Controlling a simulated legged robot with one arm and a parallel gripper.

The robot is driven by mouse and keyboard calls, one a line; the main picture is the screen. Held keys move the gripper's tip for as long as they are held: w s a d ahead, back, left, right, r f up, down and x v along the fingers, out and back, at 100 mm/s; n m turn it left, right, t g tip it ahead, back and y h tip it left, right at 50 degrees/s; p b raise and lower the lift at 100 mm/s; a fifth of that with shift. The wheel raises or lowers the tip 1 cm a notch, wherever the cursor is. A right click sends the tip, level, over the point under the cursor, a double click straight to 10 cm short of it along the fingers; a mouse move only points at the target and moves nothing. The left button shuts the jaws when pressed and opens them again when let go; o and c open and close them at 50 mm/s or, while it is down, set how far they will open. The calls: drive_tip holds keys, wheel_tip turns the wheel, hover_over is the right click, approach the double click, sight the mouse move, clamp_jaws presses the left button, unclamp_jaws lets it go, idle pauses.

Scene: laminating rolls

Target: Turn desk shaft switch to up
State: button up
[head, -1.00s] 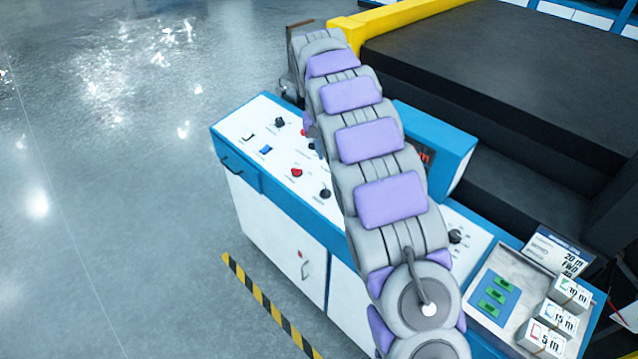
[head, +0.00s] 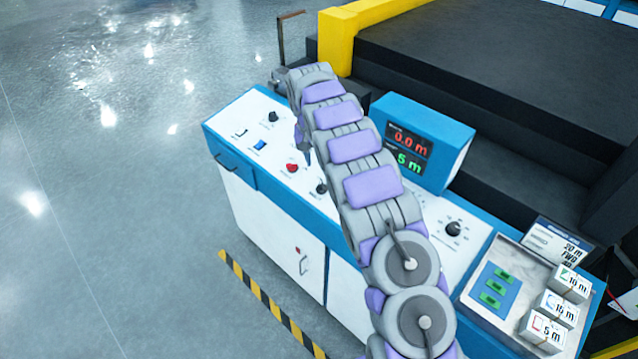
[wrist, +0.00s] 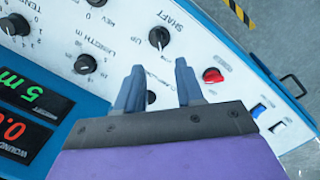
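The desk shaft switch is a black knob (wrist: 159,37) under the printed word SHAFT at the top middle of the wrist view. It also shows in the head view as a black knob (head: 321,187) just left of my arm. Its exact turn position is hard to tell. My gripper (wrist: 159,65) is open and empty, with its two fingers apart and pointing toward the shaft switch. In the head view my gripper (head: 306,152) is mostly hidden by my arm, over the desk panel.
A red button (wrist: 212,75) lies right of the fingers, with a blue switch (wrist: 258,110) beyond. Another black knob (wrist: 150,97) shows between the fingers. Further knobs and a display box (head: 425,140) reading 0.0 m and 5 m are nearby. A tray (head: 483,314) sits at lower right.

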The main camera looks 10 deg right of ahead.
sight(322, 184)
drive_tip(key=f, duration=0.7)
drive_tip(key=f+b, duration=0.1)
drive_tip(key=f, duration=0.2)
drive_tip(key=shift+s+d+f, duration=0.15)
drive_tip(key=shift+d+f, duration=0.25)
drive_tip(key=shift+s+d+f, duration=0.1)
drive_tip(key=shift+d, duration=0.15)
drive_tip(key=shift+d+f, duration=0.1)
drive_tip(key=shift+d, duration=0.1)
drive_tip(key=shift+a, duration=0.15)
clamp_jaws()
